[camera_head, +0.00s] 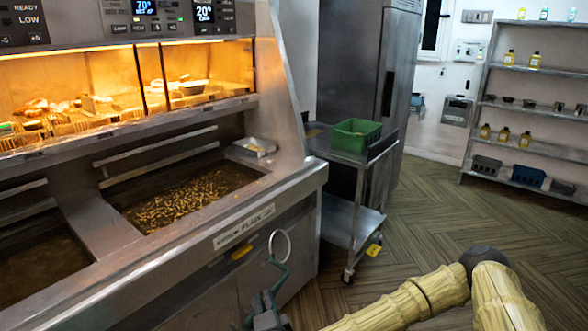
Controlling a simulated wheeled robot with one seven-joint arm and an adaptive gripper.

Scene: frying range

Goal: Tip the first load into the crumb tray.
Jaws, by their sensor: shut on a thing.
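My gripper (266,312) is at the bottom of the picture, in front of the fryer cabinet, shut on a green-handled tool (281,272). The tool ends in a pale ring (280,245) that points up; no load can be made out in it. The right fryer vat (200,190) holds dark oil with many golden bits floating in it. A small shallow metal tray (255,147) sits on the fryer's right end, with something pale in it. A green bin (355,135) stands on a steel trolley. Which of these two is the crumb tray, I cannot tell.
The heated display (70,115) with fried food is above the vats. A left vat (40,258) holds dark oil. The steel trolley (345,155) stands right of the fryer. Shelves (535,108) with bottles and bins are at the far right. The floor (480,215) between is open.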

